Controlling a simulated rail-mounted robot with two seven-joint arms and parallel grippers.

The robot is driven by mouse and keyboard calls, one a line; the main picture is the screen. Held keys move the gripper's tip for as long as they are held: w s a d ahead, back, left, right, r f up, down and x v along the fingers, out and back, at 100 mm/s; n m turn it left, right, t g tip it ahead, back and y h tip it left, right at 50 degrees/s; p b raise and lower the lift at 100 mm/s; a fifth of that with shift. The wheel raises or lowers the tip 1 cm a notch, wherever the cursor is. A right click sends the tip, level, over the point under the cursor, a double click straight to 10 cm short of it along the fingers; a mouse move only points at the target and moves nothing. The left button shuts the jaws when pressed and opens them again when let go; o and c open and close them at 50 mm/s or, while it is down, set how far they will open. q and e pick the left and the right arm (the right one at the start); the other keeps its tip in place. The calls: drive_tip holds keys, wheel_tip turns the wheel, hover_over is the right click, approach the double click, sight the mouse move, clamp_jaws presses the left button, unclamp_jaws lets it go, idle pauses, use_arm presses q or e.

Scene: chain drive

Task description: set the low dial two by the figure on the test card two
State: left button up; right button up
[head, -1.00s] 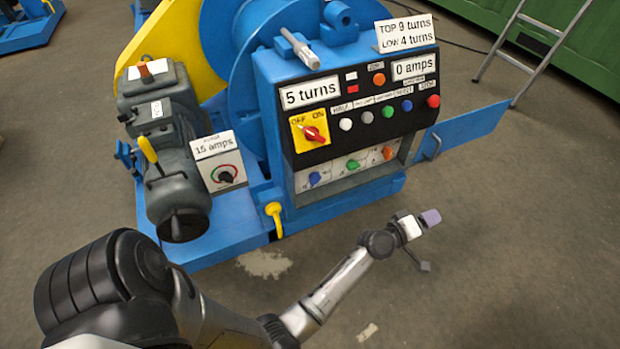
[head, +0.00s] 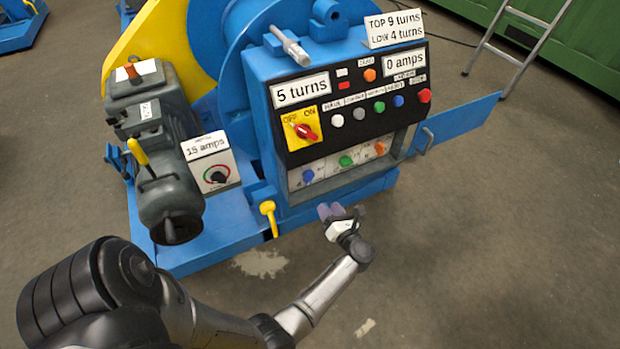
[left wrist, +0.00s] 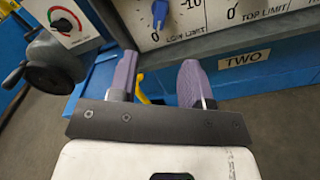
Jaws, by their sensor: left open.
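The low dial is the blue knob (head: 308,176) at the left of the lower panel row. In the left wrist view the blue knob (left wrist: 159,14) sits above the words LOW LIMIT, cut by the top edge; I cannot tell its exact setting. The test card (head: 394,29) on top of the blue cabinet reads TOP 9 turns, LOW 4 turns. My left gripper (head: 331,211) is open and empty, in front of and below the lower panel, apart from the knob. Its two purple fingers (left wrist: 157,82) show below the knob. My right gripper is not in view.
A TWO label (left wrist: 247,61) is on the blue frame. A green knob (head: 346,161) and an orange knob (head: 380,149) share the row. A yellow-handled lever (head: 267,208) is left of the gripper. An open blue door (head: 460,125) stands right. The floor in front is free.

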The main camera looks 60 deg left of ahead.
sight(311, 179)
use_arm(q)
drive_tip(key=a+b, duration=0.1)
drive_tip(key=a, duration=0.3)
drive_tip(key=a+b, duration=0.2)
drive_tip(key=a, duration=0.2)
drive_tip(key=a+b, duration=0.1)
drive_tip(key=a, duration=0.2)
drive_tip(key=shift+w+a+f, duration=0.1)
drive_tip(key=shift+w+a, duration=0.3)
drive_tip(key=shift+a+b, duration=0.5)
drive_tip(key=shift+a, duration=0.4)
drive_tip(key=shift+c, duration=0.4)
drive_tip(key=shift+c, duration=0.9)
clamp_jaws()
